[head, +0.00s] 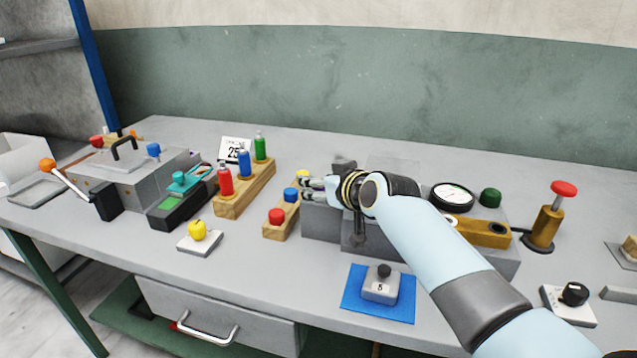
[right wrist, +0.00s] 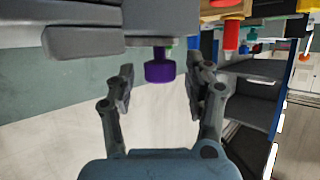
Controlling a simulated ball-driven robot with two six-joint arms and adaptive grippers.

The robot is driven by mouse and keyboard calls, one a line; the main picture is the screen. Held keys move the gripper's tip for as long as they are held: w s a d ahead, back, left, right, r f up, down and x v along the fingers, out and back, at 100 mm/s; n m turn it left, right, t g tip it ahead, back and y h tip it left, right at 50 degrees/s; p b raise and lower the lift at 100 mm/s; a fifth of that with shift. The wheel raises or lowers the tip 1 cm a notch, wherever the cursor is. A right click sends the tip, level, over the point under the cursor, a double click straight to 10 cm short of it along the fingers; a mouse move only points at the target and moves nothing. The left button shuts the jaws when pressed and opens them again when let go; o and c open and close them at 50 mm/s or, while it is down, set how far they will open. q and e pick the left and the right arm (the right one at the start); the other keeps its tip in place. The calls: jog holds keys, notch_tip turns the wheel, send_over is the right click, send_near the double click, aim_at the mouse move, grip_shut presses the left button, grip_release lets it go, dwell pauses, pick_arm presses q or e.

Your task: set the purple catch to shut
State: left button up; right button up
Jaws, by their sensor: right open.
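The purple catch (right wrist: 159,68) shows in the right wrist view as a short round knob beside the grey press block (right wrist: 85,38). A small bit of green shows by its stem. My right gripper (right wrist: 159,82) is open, one finger on each side of the catch, with visible gaps. Whether the catch lies fully between the fingertips in depth I cannot tell. In the head view my right gripper (head: 310,189) points left over the grey press (head: 322,222), and the catch is hidden there. My left gripper is not in view.
A wooden block with red and blue buttons (head: 281,222) stands just left of the press. A rack of coloured bottles (head: 246,191) is further left. A gauge (head: 453,196) and a red-topped plunger (head: 545,220) stand right. A blue mat (head: 351,299) lies in front.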

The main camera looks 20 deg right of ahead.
jog(key=shift+w+a+f, duration=0.1)
jog(key=shift+w+f, duration=0.05)
jog(key=shift+w, duration=0.3)
grip_shut()
